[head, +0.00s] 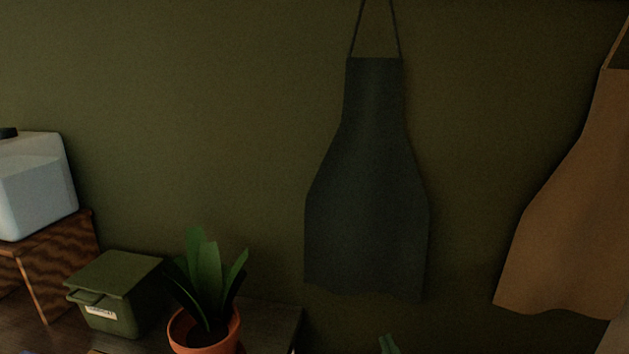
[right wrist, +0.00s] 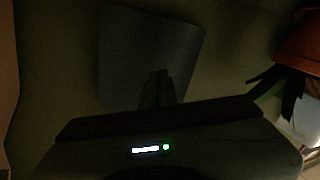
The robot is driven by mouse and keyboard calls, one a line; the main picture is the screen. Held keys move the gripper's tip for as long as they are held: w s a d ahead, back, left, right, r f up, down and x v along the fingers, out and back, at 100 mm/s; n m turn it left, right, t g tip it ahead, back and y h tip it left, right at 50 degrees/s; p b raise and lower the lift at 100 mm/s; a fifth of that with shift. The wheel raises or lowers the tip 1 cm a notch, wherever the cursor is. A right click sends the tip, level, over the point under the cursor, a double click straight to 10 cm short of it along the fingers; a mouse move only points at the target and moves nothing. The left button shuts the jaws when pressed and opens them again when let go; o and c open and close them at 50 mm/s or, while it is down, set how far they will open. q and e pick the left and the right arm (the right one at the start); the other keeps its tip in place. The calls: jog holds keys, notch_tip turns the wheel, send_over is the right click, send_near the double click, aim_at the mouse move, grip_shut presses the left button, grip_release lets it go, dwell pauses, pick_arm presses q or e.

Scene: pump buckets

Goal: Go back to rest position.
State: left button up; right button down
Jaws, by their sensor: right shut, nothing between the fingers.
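My right gripper (head: 389,345) shows only as a small pale-green tip at the bottom edge of the head view, below the dark apron. In the right wrist view its dark fingers (right wrist: 160,88) are together, with nothing between them. Most of the right arm is outside the head view. My left gripper is in neither view.
A potted plant (head: 204,331) stands at the table's right end (head: 272,325), left of the gripper. A green lidded box (head: 118,290) and a white container (head: 36,187) on a wooden stand (head: 62,265) are farther left. Dark (head: 367,190) and brown (head: 572,210) aprons hang behind.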

jog(key=s+d+f+m+g+h, duration=0.1)
jog(key=s+d+f+m+g, duration=0.15)
jog(key=s+f+g, duration=0.35)
jog(key=s+d+f+m+g+h, duration=0.1)
jog(key=s+d+f, duration=0.3)
jog(key=f, duration=0.5)
jog(key=s+d+f+g, duration=0.1)
jog(key=s+f+g, duration=0.3)
jog(key=s, duration=0.3)
jog(key=s+f+g, duration=0.3)
jog(key=s, duration=0.5)
notch_tip(320, 180, down, 26)
jog(key=s+r+g, duration=0.1)
jog(key=s+d+f+g, duration=0.1)
jog(key=s+d+f, duration=0.2)
jog(key=s+f, duration=1.4)
jog(key=shift+s+f+g, duration=0.15)
jog(key=shift+f+g, duration=0.15)
jog(key=shift+f, duration=0.1)
